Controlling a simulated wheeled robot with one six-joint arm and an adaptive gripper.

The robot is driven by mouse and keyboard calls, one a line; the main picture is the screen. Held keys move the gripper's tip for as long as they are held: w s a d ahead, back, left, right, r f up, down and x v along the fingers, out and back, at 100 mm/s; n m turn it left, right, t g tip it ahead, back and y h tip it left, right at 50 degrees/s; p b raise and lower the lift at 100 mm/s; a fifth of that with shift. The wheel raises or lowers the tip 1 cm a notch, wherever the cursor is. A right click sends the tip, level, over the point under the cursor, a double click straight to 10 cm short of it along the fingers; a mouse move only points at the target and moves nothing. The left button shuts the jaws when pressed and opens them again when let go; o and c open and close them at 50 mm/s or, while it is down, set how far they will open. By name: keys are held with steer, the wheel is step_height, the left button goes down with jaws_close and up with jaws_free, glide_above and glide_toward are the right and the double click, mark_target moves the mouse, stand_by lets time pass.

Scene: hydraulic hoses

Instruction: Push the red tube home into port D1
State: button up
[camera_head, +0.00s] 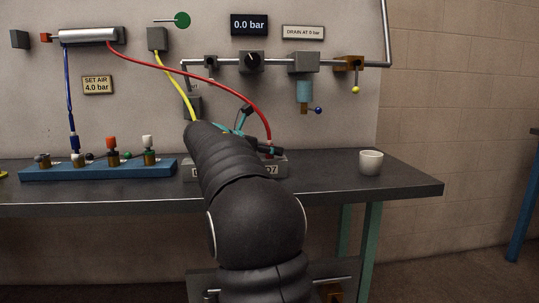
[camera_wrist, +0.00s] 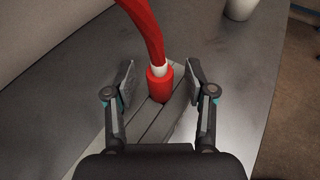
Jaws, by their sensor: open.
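The red tube (camera_head: 190,74) runs from a silver cylinder on the wall panel down to a grey block (camera_head: 284,168) on the bench. In the wrist view the tube (camera_wrist: 146,32) ends in a white band (camera_wrist: 160,70) that meets a red collar (camera_wrist: 160,84) on the block. I cannot tell how deep the tube sits. My gripper (camera_wrist: 161,77) is open, with one finger on each side of the collar and tube, apparently not touching them. In the head view my arm hides much of the block and its labels, so port D1 cannot be read.
A blue rack (camera_head: 100,169) with several fittings stands to the left on the bench (camera_head: 330,186). A white cup (camera_head: 371,162) stands to the right. A yellow tube (camera_head: 176,72) hangs behind my arm. A pipe with valves (camera_head: 303,62) crosses the panel above.

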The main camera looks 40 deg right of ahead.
steer(key=shift+d, duration=0.2)
steer(key=shift+c, duration=0.3)
jaws_close()
